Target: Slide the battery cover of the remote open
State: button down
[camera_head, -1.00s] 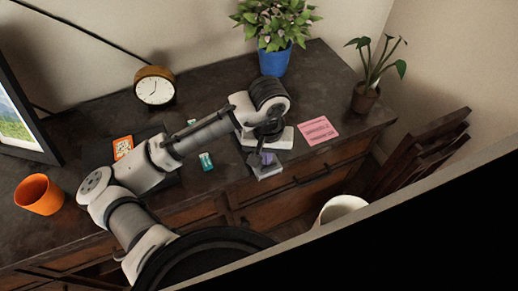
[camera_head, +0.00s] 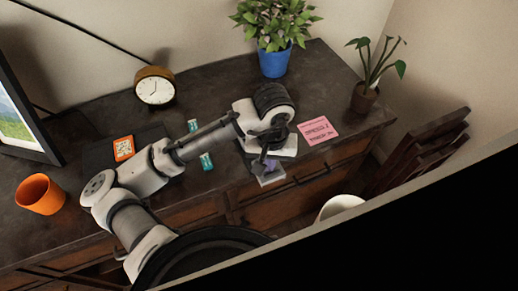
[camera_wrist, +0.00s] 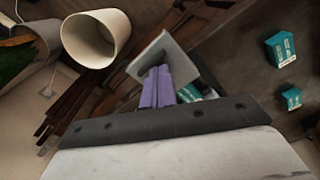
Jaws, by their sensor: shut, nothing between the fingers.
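No thing in view shows clearly as the remote or its battery cover. My gripper (camera_head: 270,163) is over the front edge of the desk, right of centre in the head view. Its purple fingers (camera_wrist: 155,88) show close together, with nothing seen held between them. A pale grey, flat-faced piece (camera_wrist: 165,56) shows at the fingertips in the wrist view. It also shows below the fingers in the head view (camera_head: 270,179). I cannot tell whether it is the remote or a part of my gripper.
Teal boxes (camera_head: 207,161) lie on the dark desk left of my gripper. A pink note (camera_head: 318,130) lies to the right. A blue-potted plant (camera_head: 273,62), clock (camera_head: 155,87) and orange cup (camera_head: 40,195) stand around. A white bin (camera_wrist: 95,40) and chair (camera_head: 425,150) are beyond the edge.

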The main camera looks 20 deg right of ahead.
jog(key=shift+s, duration=0.25)
notch_tip(320, 180, up, 7)
jog(key=p, duration=0.7)
dwell(0.6)
